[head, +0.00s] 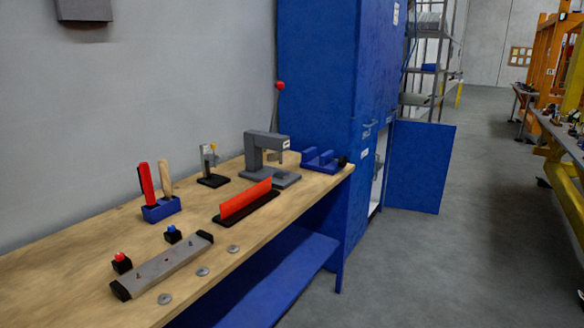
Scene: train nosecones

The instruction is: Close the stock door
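A tall blue stock cabinet (324,70) stands against the wall at the end of the workbench. Its lower stock door (420,168) is a flat blue panel that stands open, swung out to the right into the aisle. A narrow part of the pale cabinet interior (380,165) shows between the cabinet side and the door. The upper cabinet front (380,60) looks shut. A small handle (367,131) shows on the front. Neither of my grippers is in view.
A wooden workbench (95,245) fills the lower left, with a grey press (262,155), a red-topped fixture (245,200) and tool holders. Metal shelving (430,70) stands behind the cabinet. Bare grey floor (470,250) lies in front of the door. Orange racks (550,60) line the right.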

